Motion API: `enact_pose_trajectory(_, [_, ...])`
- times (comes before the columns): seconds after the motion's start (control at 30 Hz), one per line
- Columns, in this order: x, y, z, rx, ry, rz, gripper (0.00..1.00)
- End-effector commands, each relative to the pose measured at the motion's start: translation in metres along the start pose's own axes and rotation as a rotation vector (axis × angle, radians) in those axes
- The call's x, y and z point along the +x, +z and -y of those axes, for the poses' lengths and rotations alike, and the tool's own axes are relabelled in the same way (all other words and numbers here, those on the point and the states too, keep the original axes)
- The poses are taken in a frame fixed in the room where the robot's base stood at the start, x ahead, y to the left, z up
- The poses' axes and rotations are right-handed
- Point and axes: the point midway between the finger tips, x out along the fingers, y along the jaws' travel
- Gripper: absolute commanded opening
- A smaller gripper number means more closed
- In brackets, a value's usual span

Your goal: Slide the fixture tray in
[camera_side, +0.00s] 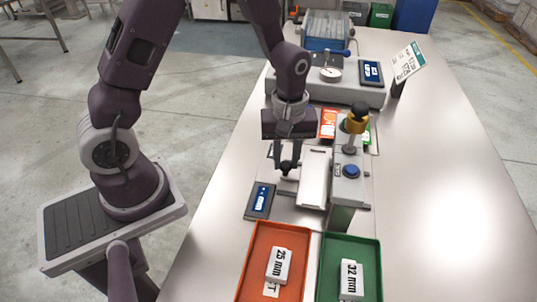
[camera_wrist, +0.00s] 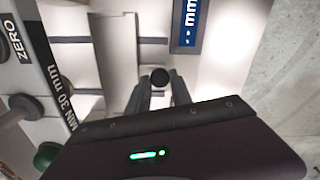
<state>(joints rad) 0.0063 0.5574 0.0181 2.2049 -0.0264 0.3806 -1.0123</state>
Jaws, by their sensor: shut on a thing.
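The fixture tray (camera_side: 315,178) is a pale, flat slide with raised edges on the bench. It also shows in the wrist view (camera_wrist: 118,55), left of the fingers. My gripper (camera_side: 287,168) is at the tray's left side, pointing down. In the wrist view its two fingers (camera_wrist: 160,90) are shut on a dark round knob (camera_wrist: 160,76), which seems to be the tray's handle. The tray's inner end and how it meets the gauge post are partly hidden.
The gauge post (camera_side: 347,185) with blue button and yellow-black top stands right of the tray. A small display (camera_side: 260,200) lies left. Orange (camera_side: 249,280) and green (camera_side: 370,285) trays hold blocks marked 25 mm and 32 mm. A scale (camera_side: 345,92) stands behind. The bench's right side is clear.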

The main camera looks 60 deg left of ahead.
Motion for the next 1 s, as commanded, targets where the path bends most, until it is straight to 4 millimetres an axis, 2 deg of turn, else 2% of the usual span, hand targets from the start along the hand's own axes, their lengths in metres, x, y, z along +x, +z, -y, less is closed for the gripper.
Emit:
enact_pose_trajectory(0.03, [0.000,0.001,-0.011,0.001,0.005,-0.004,0.00])
enact_pose_trajectory(0.17, [-0.001,0.006,-0.025,0.000,0.005,-0.003,0.00])
enact_pose_trajectory(0.47, [-0.001,0.006,-0.028,-0.003,0.005,-0.003,0.00])
enact_pose_trajectory(0.5, [-0.001,0.006,-0.028,-0.003,0.005,-0.003,0.28])
enact_pose_trajectory(0.6, [-0.001,0.006,-0.028,-0.003,0.004,-0.003,0.48])
enact_pose_trajectory(0.9, [-0.001,0.007,-0.027,-0.002,0.002,-0.002,0.48])
enact_pose_trajectory(1.0, [-0.014,0.006,-0.028,-0.001,0.006,-0.004,0.48])
